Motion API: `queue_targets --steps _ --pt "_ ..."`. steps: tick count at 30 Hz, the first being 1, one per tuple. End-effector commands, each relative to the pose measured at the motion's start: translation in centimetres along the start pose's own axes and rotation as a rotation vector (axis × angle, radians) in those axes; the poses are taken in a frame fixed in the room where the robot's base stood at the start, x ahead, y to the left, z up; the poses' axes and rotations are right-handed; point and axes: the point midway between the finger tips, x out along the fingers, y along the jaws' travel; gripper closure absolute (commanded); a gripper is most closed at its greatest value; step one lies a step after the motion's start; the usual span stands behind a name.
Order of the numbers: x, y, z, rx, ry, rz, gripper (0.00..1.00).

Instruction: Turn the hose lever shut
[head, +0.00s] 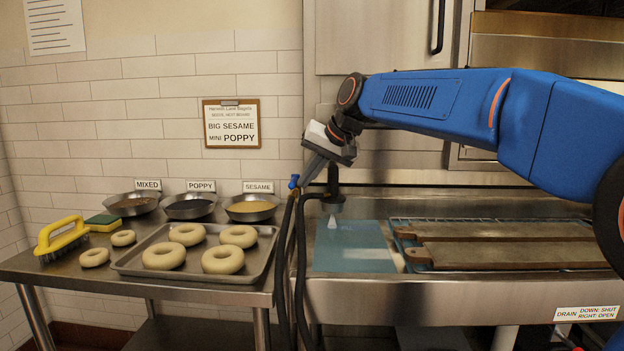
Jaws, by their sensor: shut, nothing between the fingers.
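A small blue lever (294,181) stands at the top of the black hose (300,250), at the left edge of the steel sink unit. It appears roughly upright, but its exact angle is too small to tell. My gripper (308,176) reaches down and left from the end of my blue arm.
Left is a steel table (92,282) with a tray (263,268) of bagels, bowls of toppings (252,208) and a yellow brush (60,238). Right, wooden boards (510,254) lie on a wire rack. A drain label (587,313) is on the unit's front.

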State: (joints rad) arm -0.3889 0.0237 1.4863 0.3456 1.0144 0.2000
Motion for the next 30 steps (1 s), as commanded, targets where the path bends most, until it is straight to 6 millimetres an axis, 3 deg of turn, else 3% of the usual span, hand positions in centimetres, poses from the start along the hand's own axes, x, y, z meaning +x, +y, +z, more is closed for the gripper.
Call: queue_targets --steps 30 --pt "0.25 -0.88 0.4 0.091 0.053 0.055 1.0"
